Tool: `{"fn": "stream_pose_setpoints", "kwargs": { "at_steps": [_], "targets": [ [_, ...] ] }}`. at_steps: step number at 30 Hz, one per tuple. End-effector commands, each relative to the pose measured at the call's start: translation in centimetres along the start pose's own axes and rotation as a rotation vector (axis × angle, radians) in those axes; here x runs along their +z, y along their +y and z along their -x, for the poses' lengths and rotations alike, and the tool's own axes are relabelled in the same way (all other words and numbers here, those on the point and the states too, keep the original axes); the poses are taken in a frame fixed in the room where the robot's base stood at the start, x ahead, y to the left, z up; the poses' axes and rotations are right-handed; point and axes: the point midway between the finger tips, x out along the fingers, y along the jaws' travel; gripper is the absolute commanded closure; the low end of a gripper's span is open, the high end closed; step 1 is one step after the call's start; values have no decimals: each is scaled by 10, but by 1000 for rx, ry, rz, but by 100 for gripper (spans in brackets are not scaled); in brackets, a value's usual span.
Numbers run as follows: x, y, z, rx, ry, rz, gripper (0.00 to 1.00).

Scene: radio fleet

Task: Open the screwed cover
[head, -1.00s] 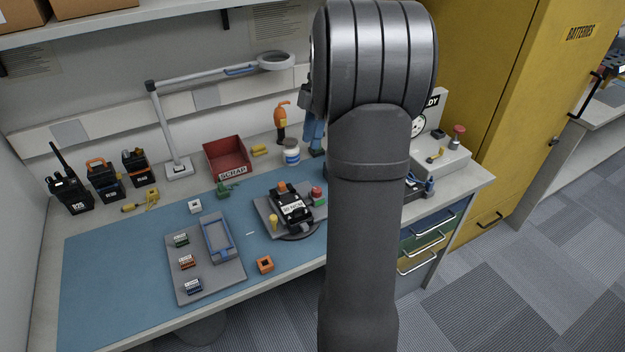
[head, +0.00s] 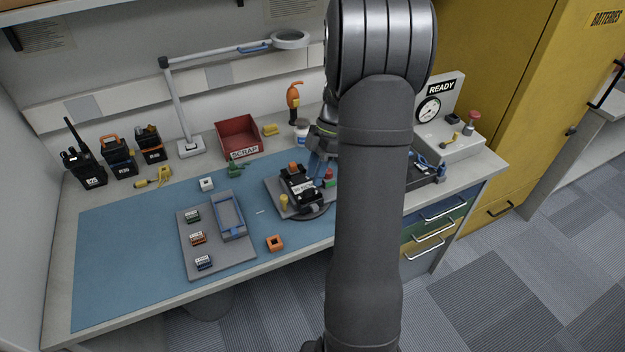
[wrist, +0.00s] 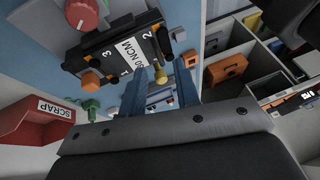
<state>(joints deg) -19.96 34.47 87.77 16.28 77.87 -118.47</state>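A black device (head: 297,187) with a white label sits on a grey fixture (head: 276,186) on the blue mat. In the wrist view the device (wrist: 101,58) shows the numbers 1, 2 and 3 and a label reading "NCM"; I cannot make out the cover's edges or screws. An orange block (wrist: 91,80) and a yellow knob (wrist: 160,74) are at its near side. My gripper (wrist: 161,94) has two blue fingers apart with nothing between them. In the head view my gripper (head: 318,168) is just behind and right of the device, partly hidden by my arm.
A red SCRAP bin (head: 239,137) stands behind the mat. A grey tray (head: 198,259) with small labelled blocks and a blue holder (head: 229,217) lies left. An orange square piece (head: 275,243) lies in front. A READY gauge station (head: 446,130) stands right.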

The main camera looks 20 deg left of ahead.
Motion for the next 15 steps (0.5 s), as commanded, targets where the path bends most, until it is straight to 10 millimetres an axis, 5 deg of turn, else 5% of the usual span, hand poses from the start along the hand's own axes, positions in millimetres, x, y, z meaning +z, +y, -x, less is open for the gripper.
{"fn": "stream_pose_setpoints", "kwargs": {
  "at_steps": [6, 15],
  "targets": [
    [0, 0, -24, 0, 1, 1, 71],
    [0, 0, -28, 1, 0, 1, 71]
  ]
}}
